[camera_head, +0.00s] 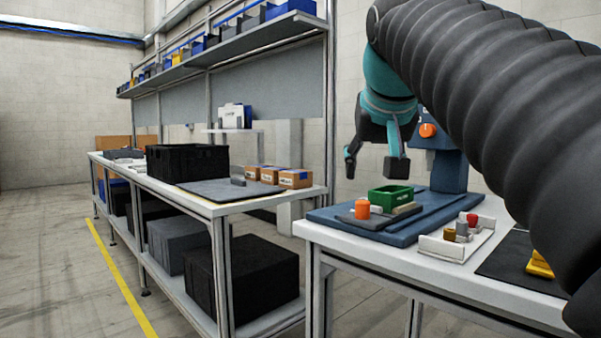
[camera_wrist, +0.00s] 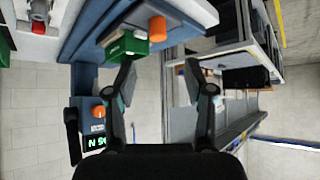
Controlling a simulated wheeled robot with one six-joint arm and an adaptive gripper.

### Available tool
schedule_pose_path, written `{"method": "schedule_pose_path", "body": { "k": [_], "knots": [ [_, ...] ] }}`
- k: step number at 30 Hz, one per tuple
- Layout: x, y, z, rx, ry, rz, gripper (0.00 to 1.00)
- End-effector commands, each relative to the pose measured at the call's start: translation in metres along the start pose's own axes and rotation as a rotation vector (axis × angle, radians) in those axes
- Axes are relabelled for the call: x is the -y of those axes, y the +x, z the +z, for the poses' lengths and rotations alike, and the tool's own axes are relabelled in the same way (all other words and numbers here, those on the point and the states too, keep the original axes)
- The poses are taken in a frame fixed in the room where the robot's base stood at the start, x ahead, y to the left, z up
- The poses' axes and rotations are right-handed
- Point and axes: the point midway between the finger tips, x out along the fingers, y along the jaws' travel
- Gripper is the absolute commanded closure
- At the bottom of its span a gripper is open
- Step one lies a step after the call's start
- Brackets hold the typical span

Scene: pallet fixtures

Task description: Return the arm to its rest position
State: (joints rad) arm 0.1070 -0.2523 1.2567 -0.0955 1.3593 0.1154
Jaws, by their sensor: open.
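My gripper (camera_head: 375,163) is open and empty, with its fingers spread apart. It hangs in the air above the blue fixture base (camera_head: 455,208) on the near table. My arm, in a dark ribbed sleeve, reaches in from the right of the head view and hides part of the table. In the wrist view, my gripper (camera_wrist: 162,88) shows both fingers wide apart with nothing between them. A green bin (camera_head: 391,196) and an orange cylinder (camera_head: 362,209) sit on the base, below the gripper and apart from it.
A blue machine column with an orange knob (camera_head: 428,130) stands close to the gripper's right. A white tray (camera_head: 440,248) holds several small parts. Yellow pieces (camera_head: 540,262) lie on a dark mat. A long bench with a black crate (camera_head: 188,162) stands left. The floor at left is clear.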

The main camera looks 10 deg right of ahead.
Motion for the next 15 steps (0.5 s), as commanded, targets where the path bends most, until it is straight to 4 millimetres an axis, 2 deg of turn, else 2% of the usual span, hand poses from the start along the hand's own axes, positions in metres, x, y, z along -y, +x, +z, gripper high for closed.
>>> {"method": "schedule_pose_path", "body": {
  "k": [5,11,15],
  "knots": [
    [0.005,0.012,0.024,0.028,-0.02,-0.013,0.47],
    [0.015,0.043,0.09,0.091,-0.069,-0.046,0.47],
    [0.02,0.067,0.146,0.137,-0.101,-0.071,0.47]
  ]
}}
